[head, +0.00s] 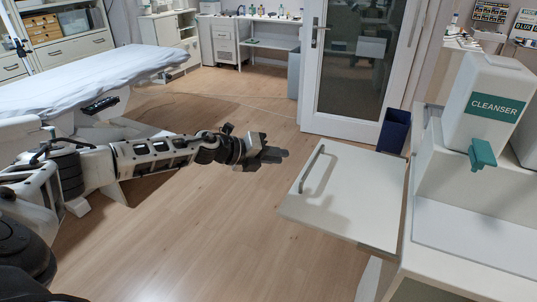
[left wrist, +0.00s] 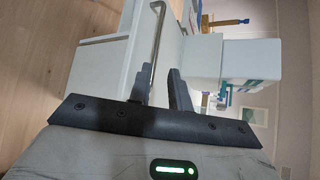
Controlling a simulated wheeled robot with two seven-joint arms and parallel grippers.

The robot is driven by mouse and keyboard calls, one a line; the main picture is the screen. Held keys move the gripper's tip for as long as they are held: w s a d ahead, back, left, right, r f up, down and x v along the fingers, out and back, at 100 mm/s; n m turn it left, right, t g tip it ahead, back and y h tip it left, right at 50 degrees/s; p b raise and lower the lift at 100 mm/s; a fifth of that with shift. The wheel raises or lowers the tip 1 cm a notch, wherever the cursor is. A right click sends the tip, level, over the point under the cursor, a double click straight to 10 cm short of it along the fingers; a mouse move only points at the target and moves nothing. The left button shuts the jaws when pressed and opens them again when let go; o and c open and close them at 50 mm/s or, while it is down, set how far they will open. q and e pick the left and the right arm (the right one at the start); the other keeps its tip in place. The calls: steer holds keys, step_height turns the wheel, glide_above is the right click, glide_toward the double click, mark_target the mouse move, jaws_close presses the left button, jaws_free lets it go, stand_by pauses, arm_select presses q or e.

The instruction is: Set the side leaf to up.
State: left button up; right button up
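The side leaf (head: 352,200) is a flat white panel at the right of the head view. It sticks out to the left from the white cabinet, and its broad face shows. A grey bar handle (head: 311,168) runs along its left part. My left gripper (head: 276,155) is left of the leaf and handle, apart from them in the picture. In the left wrist view my left gripper (left wrist: 160,80) has its two fingers apart with nothing between them. The handle (left wrist: 155,42) and a white panel (left wrist: 97,72) show beyond the fingertips. My right gripper is not in view.
A cleanser dispenser (head: 487,108) stands on the white cabinet (head: 470,245). A dark blue bin (head: 394,131) is behind the leaf, near a glazed door (head: 360,70). A covered couch (head: 85,80) stands at left. The wooden floor between is clear.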

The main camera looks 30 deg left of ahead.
arm_select(q)
steer(key=shift+v, duration=1.1)
